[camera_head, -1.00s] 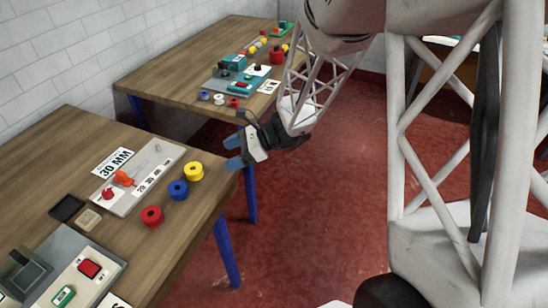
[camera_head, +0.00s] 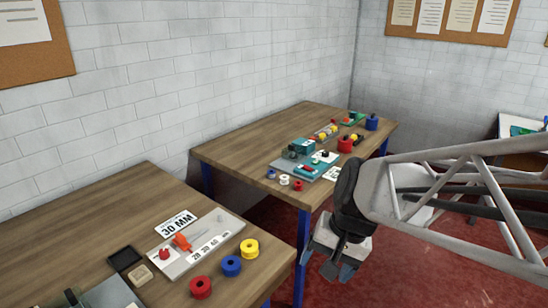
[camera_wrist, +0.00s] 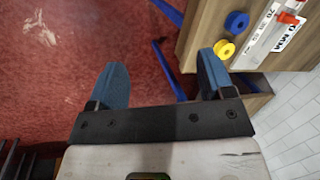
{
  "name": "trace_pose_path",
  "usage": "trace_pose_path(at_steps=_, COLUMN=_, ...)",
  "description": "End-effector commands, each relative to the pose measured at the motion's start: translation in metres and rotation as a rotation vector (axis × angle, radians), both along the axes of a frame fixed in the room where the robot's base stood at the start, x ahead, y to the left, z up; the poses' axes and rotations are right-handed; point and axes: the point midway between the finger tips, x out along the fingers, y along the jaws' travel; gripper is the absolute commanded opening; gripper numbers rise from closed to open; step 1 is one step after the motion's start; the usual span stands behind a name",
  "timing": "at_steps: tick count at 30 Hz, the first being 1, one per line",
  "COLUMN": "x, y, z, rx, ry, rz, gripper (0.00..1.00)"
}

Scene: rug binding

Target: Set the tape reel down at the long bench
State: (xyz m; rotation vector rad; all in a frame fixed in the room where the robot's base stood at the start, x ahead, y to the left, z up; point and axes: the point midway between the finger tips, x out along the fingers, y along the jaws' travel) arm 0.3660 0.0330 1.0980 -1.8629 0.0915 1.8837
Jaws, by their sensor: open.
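Red (camera_head: 201,287), blue (camera_head: 231,266) and yellow (camera_head: 249,249) reels lie in a row on the near wooden bench (camera_head: 92,234). The wrist view also shows the blue (camera_wrist: 236,22) and yellow (camera_wrist: 224,48) ones. The far wooden bench (camera_head: 222,150) holds smaller blue (camera_head: 271,174), white (camera_head: 284,180) and red (camera_head: 298,185) reels. I cannot tell which reel or bench the task names. My gripper (camera_head: 325,266) is open and empty, past the near bench's right end, and its blue fingers (camera_wrist: 161,68) are spread over the red floor.
A grey board (camera_head: 202,240) with an orange-handled tool lies behind the near reels, beside a "30 MM" card (camera_head: 175,223). A teal machine (camera_head: 302,146) and larger red (camera_head: 345,145) and blue (camera_head: 371,123) items stand on the far bench. Red floor (camera_head: 420,265) lies open at right.

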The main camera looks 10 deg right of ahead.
Motion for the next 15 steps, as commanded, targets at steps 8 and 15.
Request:
trace_pose_path(at_steps=8, x=-0.039, y=-0.026, z=0.030, rx=-0.253, ry=-0.176, rz=0.250, gripper=0.75)
trace_pose_path(at_steps=15, x=-0.050, y=-0.037, z=0.040, rx=-0.348, ry=-0.231, rz=0.335, gripper=0.75)
